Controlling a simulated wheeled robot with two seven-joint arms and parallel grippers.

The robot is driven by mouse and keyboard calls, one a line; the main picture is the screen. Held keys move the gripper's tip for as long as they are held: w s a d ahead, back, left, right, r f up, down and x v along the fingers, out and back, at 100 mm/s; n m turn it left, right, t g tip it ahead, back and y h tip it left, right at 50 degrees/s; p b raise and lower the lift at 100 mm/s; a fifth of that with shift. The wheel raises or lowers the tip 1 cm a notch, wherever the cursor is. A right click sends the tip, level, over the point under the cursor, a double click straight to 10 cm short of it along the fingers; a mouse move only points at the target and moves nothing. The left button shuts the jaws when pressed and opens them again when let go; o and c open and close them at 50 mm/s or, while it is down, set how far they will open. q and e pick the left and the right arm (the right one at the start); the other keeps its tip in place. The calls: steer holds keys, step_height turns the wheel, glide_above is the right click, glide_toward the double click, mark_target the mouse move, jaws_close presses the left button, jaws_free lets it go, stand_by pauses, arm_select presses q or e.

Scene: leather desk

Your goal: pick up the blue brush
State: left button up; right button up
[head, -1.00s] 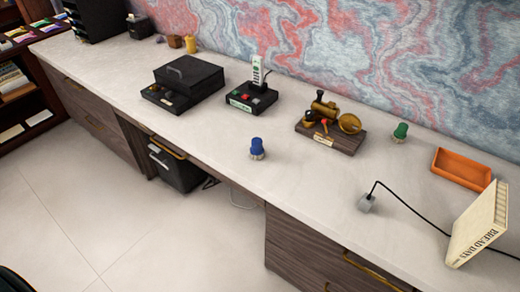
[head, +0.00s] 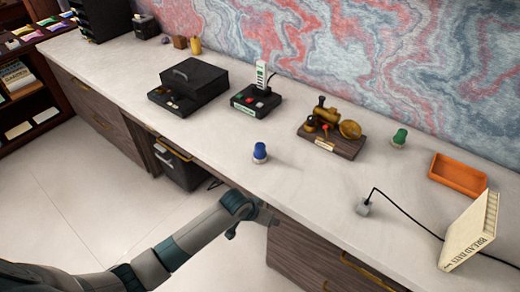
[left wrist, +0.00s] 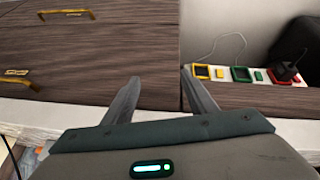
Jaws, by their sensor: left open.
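The blue brush (head: 260,153) stands upright on the light desk top near its front edge, with its blue handle up. My left gripper (head: 264,213) is in front of the desk edge, below the brush in the head view and apart from it. In the left wrist view my left gripper (left wrist: 158,88) shows two spread fingers with nothing between them. The brush is not visible in the left wrist view. My right gripper is not in view.
A brass engine model (head: 331,130) and a green brush (head: 399,138) stand behind to the right. An orange tray (head: 458,175), a cable block (head: 363,208) and a book (head: 470,232) are farther right. Desk around the blue brush is clear. Drawer fronts (left wrist: 90,55) fill much of the wrist view.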

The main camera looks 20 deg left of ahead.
arm_select(q)
step_height(320, 180, up, 13)
steer(key=d+m+p, duration=0.1)
steer(key=d, duration=0.1)
steer(key=w+a+r+n+y, duration=0.1)
steer(key=w+a+r, duration=0.4)
steer(key=r, duration=0.3)
steer(key=w+a+r+n+y, duration=0.1)
steer(key=w+a+r, duration=0.4)
steer(key=w+r, duration=0.3)
steer(key=shift+w+a+r+g+p, duration=0.25)
steer(key=shift+w+g+p, duration=0.05)
steer(key=shift+p, duration=0.05)
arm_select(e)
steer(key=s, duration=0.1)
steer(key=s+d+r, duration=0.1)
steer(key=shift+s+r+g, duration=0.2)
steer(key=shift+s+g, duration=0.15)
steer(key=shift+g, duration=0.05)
arm_select(q)
steer(key=shift+f, duration=0.1)
steer(key=p, duration=0.4)
glide_toward(260, 146)
steer(key=x, duration=0.5)
steer(key=shift+w+d+f, duration=0.1)
steer(key=shift+w+f, duration=0.2)
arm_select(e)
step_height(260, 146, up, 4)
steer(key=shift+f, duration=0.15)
